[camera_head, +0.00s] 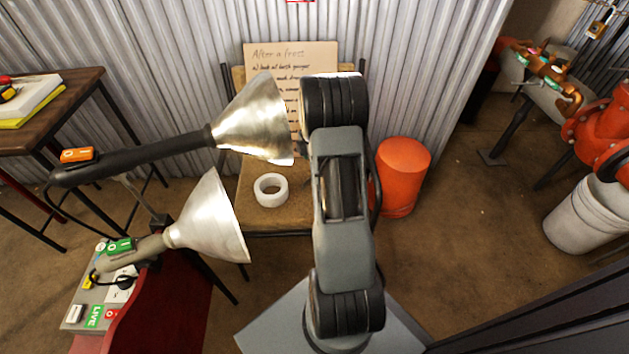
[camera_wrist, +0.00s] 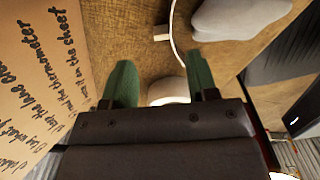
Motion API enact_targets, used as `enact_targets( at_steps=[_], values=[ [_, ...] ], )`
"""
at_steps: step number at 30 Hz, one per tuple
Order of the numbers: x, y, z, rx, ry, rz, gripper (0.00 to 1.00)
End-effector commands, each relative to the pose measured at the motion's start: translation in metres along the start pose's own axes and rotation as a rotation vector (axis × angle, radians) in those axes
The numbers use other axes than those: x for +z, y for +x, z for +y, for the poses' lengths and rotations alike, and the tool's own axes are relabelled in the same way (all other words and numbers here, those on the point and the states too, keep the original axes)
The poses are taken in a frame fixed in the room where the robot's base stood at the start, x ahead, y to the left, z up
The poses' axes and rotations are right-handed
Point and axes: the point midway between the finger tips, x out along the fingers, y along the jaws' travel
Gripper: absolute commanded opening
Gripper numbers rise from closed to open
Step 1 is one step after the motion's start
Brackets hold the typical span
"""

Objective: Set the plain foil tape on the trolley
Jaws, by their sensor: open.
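A pale, plain ring-shaped roll of tape (camera_head: 270,202) lies flat on a brown wooden seat (camera_head: 254,218) in the head view, just left of my arm. My gripper (camera_wrist: 161,82) is open in the wrist view, its two green fingers apart over a brown surface. A whitish rounded thing (camera_wrist: 168,90) shows between the fingers, partly hidden by the gripper body; I cannot tell whether it is the same roll. In the head view my arm hides the gripper and the right part of the seat. I cannot make out a trolley for certain.
A handwritten card (camera_head: 268,60) stands behind the seat and also shows in the wrist view (camera_wrist: 40,75). Two metal lamp shades (camera_head: 258,118) (camera_head: 210,218) jut in from the left. An orange bucket (camera_head: 402,178) stands right. A grey-white object (camera_wrist: 240,15) lies beyond the fingers.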

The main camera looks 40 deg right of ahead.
Motion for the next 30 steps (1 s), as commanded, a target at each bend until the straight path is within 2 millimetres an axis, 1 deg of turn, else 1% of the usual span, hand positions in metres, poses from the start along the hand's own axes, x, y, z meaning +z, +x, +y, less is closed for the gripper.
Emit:
enact_targets(
  at_steps=[1,7,10,18,20,22,28,30],
  values=[
    [0.000,0.006,0.000,-0.001,0.000,0.000,0.53],
    [0.000,0.012,-0.001,-0.001,0.001,0.000,0.53],
    [0.000,0.019,-0.001,-0.001,0.001,0.001,0.53],
    [0.000,0.055,-0.004,-0.002,0.001,0.001,0.53],
    [0.000,0.060,-0.004,-0.001,0.001,0.000,0.53],
    [0.000,0.063,-0.004,0.000,0.001,0.000,0.53],
    [0.000,0.061,-0.004,0.000,0.001,0.000,0.53],
    [0.000,0.061,-0.004,0.000,0.001,0.000,0.47]
  ],
)
